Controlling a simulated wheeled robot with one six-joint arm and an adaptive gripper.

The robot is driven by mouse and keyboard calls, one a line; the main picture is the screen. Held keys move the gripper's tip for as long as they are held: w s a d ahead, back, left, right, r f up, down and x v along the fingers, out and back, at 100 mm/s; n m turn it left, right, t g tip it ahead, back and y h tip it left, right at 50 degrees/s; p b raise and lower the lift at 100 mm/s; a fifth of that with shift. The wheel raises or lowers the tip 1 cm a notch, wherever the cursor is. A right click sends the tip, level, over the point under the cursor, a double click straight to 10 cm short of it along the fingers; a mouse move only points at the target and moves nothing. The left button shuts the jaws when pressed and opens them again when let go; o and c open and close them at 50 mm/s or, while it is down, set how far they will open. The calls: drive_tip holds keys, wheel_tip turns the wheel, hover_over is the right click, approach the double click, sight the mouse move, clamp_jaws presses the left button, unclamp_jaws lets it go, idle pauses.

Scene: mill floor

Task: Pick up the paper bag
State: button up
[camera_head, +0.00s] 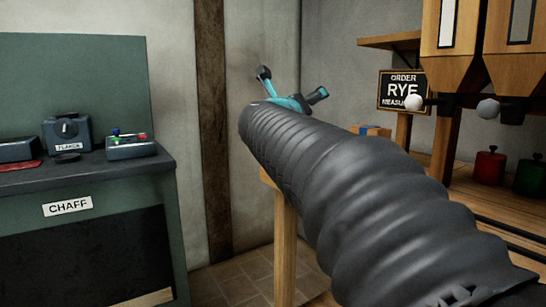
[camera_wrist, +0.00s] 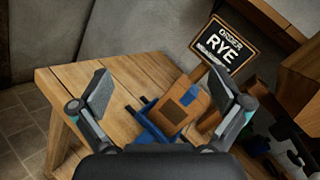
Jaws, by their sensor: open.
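A brown paper bag (camera_wrist: 184,100) with a dark square label is on the wooden table in the wrist view, at or in a blue stand (camera_wrist: 150,127). It looks tilted in this view; I cannot tell whether it leans. In the head view a small orange-brown and blue piece (camera_head: 374,131) shows beyond my arm, mostly hidden. My gripper (camera_wrist: 160,92) is open and empty, with its two grey pads wide apart. The bag appears between the pads, beyond them and nearer the right one. In the head view my gripper (camera_head: 290,97) points away, with its fingers spread.
The wooden table (camera_wrist: 70,85) has bare planks left of the bag. An "ORDER RYE" sign (camera_head: 403,91) stands behind it. Wooden hoppers (camera_head: 455,45), a red canister (camera_head: 489,167) and a green canister (camera_head: 530,177) are at right. A green "CHAFF" cabinet (camera_head: 110,220) stands left.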

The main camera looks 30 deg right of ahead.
drive_tip(key=s+d+f+m+g, duration=0.1)
drive_tip(key=d+f+m+g, duration=0.2)
drive_tip(key=d+m, duration=0.1)
drive_tip(key=s+d+f+m+g+y, duration=0.1)
drive_tip(key=d+f+m+g, duration=0.2)
drive_tip(key=d, duration=0.3)
drive_tip(key=s+d+f+m+g, duration=0.1)
drive_tip(key=d+f+m+g, duration=0.3)
drive_tip(key=f+m, duration=0.1)
drive_tip(key=shift+d+f+m+b, duration=0.25)
drive_tip(key=shift+d+m+b, duration=0.15)
drive_tip(key=shift+m, duration=0.2)
drive_tip(key=shift+x, duration=2.85)
drive_tip(key=shift+w+a, duration=0.1)
drive_tip(key=c, duration=1.2)
